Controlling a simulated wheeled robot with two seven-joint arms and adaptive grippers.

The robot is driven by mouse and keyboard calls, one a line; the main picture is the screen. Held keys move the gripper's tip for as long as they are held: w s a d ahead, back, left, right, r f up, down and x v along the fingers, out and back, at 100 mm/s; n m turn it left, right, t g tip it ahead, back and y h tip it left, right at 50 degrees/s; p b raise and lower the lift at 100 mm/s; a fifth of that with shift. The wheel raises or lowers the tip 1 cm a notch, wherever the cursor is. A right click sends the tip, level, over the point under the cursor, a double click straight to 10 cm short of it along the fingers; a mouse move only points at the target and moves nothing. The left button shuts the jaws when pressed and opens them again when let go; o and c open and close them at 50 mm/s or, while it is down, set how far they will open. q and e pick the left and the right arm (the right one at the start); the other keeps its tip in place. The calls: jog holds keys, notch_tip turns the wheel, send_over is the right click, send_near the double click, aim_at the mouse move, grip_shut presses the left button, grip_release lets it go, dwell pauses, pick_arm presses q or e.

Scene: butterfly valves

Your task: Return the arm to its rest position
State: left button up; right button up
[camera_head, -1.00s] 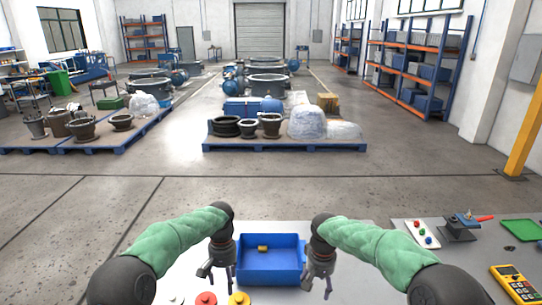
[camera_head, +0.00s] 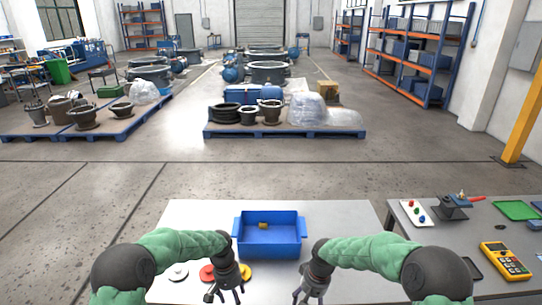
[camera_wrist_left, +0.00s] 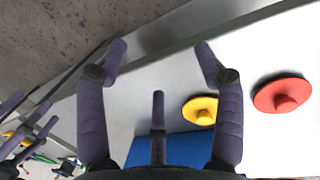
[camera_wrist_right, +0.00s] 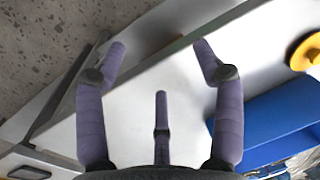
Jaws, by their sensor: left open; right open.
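My left gripper (camera_head: 225,294) is open and empty over the front of the white table, close to the red and yellow knobbed discs. Its spread fingers (camera_wrist_left: 158,75) hold nothing in the left wrist view. My right gripper (camera_head: 310,295) is open and empty over the table, in front of and right of the blue bin. Its fingers (camera_wrist_right: 158,75) are spread over bare table in the right wrist view. Both arms are bent and sleeved in green.
A blue bin (camera_head: 270,248) with a small yellow piece (camera_head: 263,226) inside stands mid-table. White (camera_head: 178,272), red (camera_head: 207,273) and yellow (camera_head: 246,272) discs lie front left. A side table on the right holds a yellow multimeter (camera_head: 505,262), a valve (camera_head: 455,207) and a green tray (camera_head: 517,210).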

pick_arm(q)
jog(key=s+d+f+n+t+h+b, duration=0.1)
jog(key=s+d+f+n+h+b, duration=0.15)
jog(key=s+f, duration=1.55)
jog(key=s+f+t+b, duration=0.1)
jog(key=s+f, duration=0.2)
jog(key=s, duration=0.5)
jog(key=shift+s+a, duration=0.15)
jog(key=shift+s, duration=0.1)
pick_arm(e)
jog(key=s+a+f+m+y, duration=0.2)
jog(key=s+f, duration=1.9)
jog(key=s, duration=0.3)
jog(key=shift+s+f+m+t, duration=0.3)
jog(key=shift+s+f+m, duration=0.05)
jog(key=shift+f+m, duration=0.05)
